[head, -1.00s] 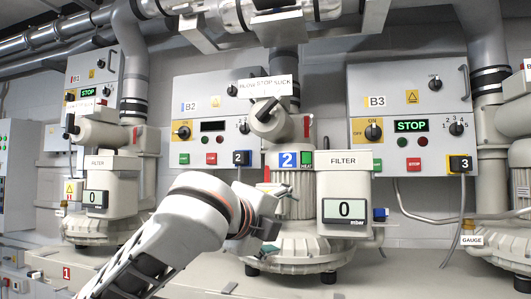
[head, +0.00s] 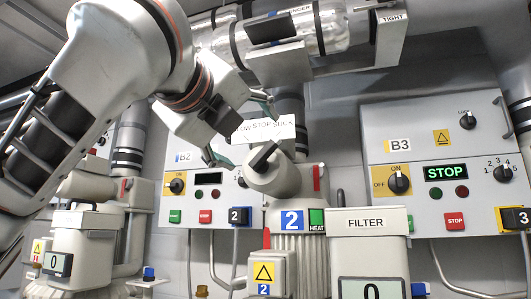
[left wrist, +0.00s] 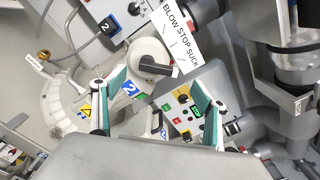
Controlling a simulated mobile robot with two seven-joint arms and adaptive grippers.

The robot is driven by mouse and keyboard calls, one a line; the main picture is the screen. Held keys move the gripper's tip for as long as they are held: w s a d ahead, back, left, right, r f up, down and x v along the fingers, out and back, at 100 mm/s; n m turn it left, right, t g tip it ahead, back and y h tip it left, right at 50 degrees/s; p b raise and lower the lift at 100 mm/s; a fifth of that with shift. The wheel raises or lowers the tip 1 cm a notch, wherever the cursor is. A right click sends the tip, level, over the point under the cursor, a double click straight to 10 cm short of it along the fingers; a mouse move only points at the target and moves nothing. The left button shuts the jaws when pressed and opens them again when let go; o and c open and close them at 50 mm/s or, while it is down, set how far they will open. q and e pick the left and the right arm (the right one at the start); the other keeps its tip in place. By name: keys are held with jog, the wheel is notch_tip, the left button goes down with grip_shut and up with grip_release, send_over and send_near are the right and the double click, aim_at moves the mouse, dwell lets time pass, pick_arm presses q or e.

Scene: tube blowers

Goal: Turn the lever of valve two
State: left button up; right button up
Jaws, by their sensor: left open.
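Valve two is a beige round valve body (head: 275,178) on top of blower 2, with a short black lever (head: 264,157). The sign above it (head: 263,129) reads BLOW STOP SUCK. My left gripper (head: 240,131) is open, its two teal fingers spread up and left of the lever in the head view. In the left wrist view, the lever (left wrist: 156,66) lies ahead of the open left gripper (left wrist: 162,90), between the lines of its fingers, with no contact visible. My right gripper is not in view.
The B2 panel (head: 172,217) stands behind, partly hidden by my left arm. The B3 panel (head: 437,165) shows STOP at right. A filter box (head: 367,245) stands in front right of blower 2. A silver pipe (head: 320,30) and bracket hang overhead.

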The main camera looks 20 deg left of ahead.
aim_at(261, 150)
pick_arm(q)
jog(key=w+p, duration=0.1)
jog(key=w, duration=0.4)
jog(key=shift+w+d+f, duration=0.1)
jog(key=shift+w+d, duration=0.05)
jog(key=shift+w+p, duration=0.4)
jog(key=shift+w, duration=0.55)
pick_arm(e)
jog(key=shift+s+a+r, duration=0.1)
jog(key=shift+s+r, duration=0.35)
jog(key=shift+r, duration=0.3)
pick_arm(q)
jog(key=c, duration=1.1)
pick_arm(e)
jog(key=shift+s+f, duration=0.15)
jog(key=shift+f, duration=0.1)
